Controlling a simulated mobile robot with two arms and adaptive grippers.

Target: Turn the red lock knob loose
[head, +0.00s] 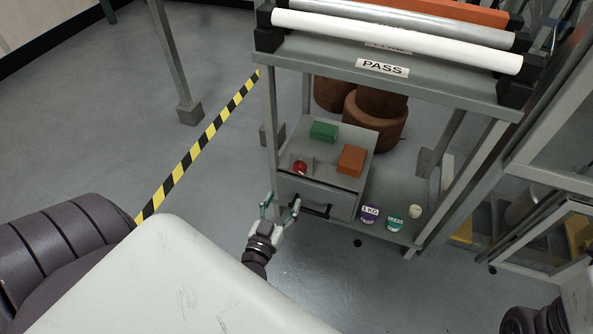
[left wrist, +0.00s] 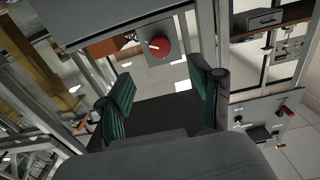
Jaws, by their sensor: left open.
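The red lock knob (head: 300,167) sits on a small grey plate at the left front of the grey cabinet's top. In the left wrist view the red knob (left wrist: 160,47) is round with a pale mark on its face, on a grey plate. My left gripper (head: 282,201) is open and empty in front of the cabinet, below the knob and apart from it. In the left wrist view its two green-padded fingers (left wrist: 161,72) are spread, with the knob beyond them and between their lines. My right gripper is not in view.
A green block (head: 323,131) and an orange block (head: 351,160) lie on the cabinet top. A dark drawer handle (head: 312,208) is near my left gripper. Purple (head: 370,213), teal (head: 395,223) and white (head: 415,211) weights stand right. A roller rack (head: 400,80) overhangs.

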